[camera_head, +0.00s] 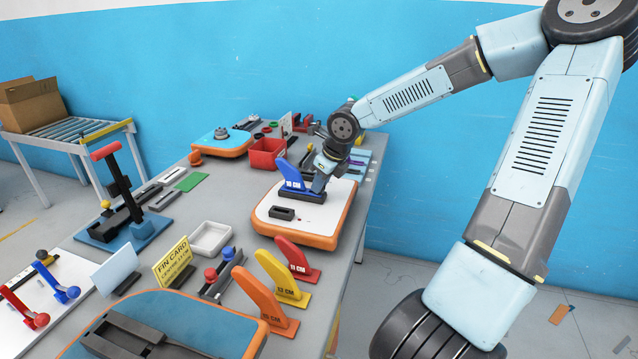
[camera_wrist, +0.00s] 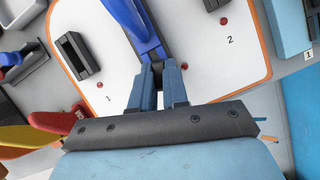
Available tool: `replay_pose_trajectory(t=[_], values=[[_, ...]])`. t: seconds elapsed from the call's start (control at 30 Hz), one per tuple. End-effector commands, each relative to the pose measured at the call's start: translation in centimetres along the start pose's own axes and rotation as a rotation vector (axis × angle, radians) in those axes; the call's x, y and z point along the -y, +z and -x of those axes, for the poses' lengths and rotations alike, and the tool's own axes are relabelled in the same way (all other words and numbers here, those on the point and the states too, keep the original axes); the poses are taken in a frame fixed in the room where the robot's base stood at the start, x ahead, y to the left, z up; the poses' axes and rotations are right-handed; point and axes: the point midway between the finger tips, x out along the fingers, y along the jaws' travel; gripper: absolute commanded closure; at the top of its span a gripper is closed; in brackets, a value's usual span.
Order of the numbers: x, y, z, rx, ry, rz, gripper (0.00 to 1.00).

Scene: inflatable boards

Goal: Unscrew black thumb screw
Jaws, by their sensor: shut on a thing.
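The blue fin (camera_head: 291,174), with a white "CM" label, stands in a black fin box (camera_head: 303,199) on the white, orange-edged board (camera_head: 268,228). It also shows in the wrist view (camera_wrist: 128,18). My gripper (camera_head: 318,188) reaches down to the fin's end from the right. In the wrist view its fingertips (camera_wrist: 158,67) are close together at the end of the fin and its box, shut on a small dark part. This looks like the black thumb screw, but the fingers hide most of it.
An empty black box (camera_head: 281,213) sits on the same board. Red (camera_head: 298,262), yellow (camera_head: 283,280) and orange (camera_head: 265,303) fins stand in front. A white tray (camera_head: 211,238) is left, a red bin (camera_head: 267,153) behind. The table's right edge is close.

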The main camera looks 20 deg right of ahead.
Motion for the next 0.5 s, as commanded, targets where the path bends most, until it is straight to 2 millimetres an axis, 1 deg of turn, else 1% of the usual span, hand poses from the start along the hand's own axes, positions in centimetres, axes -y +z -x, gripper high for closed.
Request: replay_pose_trajectory(t=[0.03,0.5], values=[[-0.47,-0.16,-0.2,0.0,0.017,0.014,1.0],[-0.47,-0.17,-0.19,0.0,0.058,0.113,1.0]])
